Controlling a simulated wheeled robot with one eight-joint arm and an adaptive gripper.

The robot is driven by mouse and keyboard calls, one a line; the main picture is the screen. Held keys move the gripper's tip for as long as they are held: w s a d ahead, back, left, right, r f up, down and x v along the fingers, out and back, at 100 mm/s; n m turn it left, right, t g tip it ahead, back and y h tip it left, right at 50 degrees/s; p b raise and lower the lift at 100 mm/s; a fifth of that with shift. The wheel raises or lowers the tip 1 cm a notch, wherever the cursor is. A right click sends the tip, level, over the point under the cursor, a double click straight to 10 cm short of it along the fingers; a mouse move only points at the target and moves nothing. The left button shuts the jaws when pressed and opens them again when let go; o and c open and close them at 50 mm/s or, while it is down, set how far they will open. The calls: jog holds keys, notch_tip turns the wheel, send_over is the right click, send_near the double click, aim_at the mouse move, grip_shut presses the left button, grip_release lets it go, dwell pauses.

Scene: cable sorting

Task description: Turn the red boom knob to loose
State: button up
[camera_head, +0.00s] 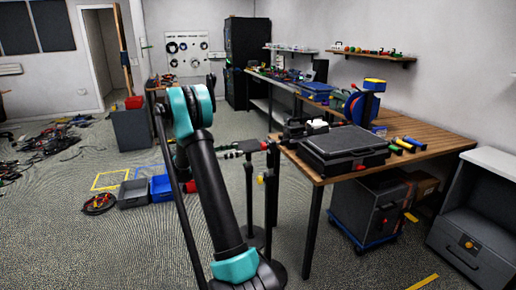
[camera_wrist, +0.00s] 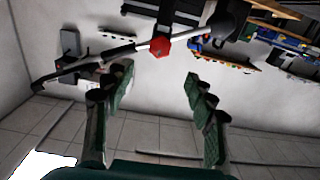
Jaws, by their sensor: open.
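The red boom knob (camera_wrist: 160,47) is a small faceted red knob on a pale and black boom rod (camera_wrist: 120,54) in the wrist view. My gripper (camera_wrist: 159,77) is open and empty. Its two green-padded fingers stand wide apart, and in the picture the knob lies just beyond the gap between the tips. The fingers do not appear to touch it. In the head view, a small red spot at the top of a dark stand (camera_head: 249,205) may be the same knob.
A wooden workbench (camera_head: 438,147) with a dark case (camera_head: 340,142) stands right of the stands. Blue and grey bins (camera_head: 134,193) lie on the floor to the left, with cable piles (camera_head: 50,140) farther left. Open floor lies between.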

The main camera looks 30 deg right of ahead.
aim_at(261, 146)
jog(key=x, duration=1.2)
jog(key=shift+s, duration=0.1)
jog(key=shift+c, duration=0.5)
jog(key=c, duration=1)
jog(key=shift+c, duration=0.3)
